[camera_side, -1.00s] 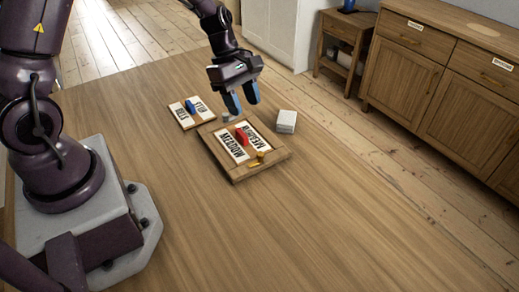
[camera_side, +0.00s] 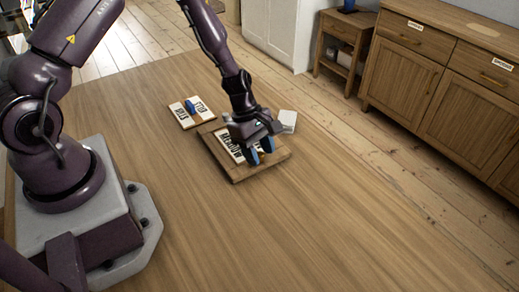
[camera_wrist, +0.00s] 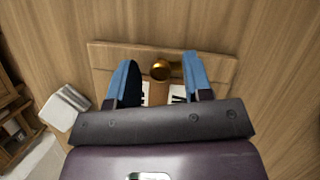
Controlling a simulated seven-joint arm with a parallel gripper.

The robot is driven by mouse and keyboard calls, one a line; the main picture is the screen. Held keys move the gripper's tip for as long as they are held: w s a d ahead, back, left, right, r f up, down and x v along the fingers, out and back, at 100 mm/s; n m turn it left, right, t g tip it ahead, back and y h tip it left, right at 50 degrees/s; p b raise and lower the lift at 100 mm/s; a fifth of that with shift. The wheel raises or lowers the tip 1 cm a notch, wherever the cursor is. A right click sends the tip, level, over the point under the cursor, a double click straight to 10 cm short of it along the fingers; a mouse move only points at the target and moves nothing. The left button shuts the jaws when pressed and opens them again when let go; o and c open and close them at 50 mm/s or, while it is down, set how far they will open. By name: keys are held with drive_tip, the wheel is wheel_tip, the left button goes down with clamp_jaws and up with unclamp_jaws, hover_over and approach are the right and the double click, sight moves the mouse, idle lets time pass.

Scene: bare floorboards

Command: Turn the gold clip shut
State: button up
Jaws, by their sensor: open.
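The gold clip (camera_wrist: 160,69) shows as a round brass knob in the wrist view, near the edge of a wooden framed board (camera_wrist: 110,54). In the side view my gripper hides the clip, and the board (camera_side: 240,174) lies flat on the wooden surface. My gripper (camera_side: 260,157) is low over the board, pointing down. In the wrist view its blue fingers (camera_wrist: 158,78) are apart, one on each side of the clip, with gaps showing between. I cannot tell how high the fingertips are above the board. The board's red piece is hidden.
A smaller white-labelled board with a blue piece (camera_side: 190,107) lies behind and left of the framed board. A white block (camera_side: 288,119) stands close to its right, also in the wrist view (camera_wrist: 65,108). The surface in front is clear. Cabinets (camera_side: 440,60) stand far right.

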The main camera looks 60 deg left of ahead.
clamp_jaws()
drive_tip(key=shift+m, duration=0.4)
drive_tip(key=m+g, duration=0.1)
drive_tip(key=m, duration=0.2)
drive_tip(key=shift+w+m+g, duration=0.1)
drive_tip(key=shift+m+g, duration=0.3)
drive_tip(key=m, duration=0.2)
drive_tip(key=m+g, duration=0.1)
drive_tip(key=m, duration=0.1)
drive_tip(key=shift+g+y, duration=0.3)
drive_tip(key=m+g+y, duration=0.1)
drive_tip(key=m, duration=0.4)
drive_tip(key=shift+w+d, duration=0.1)
drive_tip(key=m+g+y, duration=0.1)
drive_tip(key=m, duration=0.3)
drive_tip(key=shift+y, duration=0.3)
drive_tip(key=shift+m, duration=0.3)
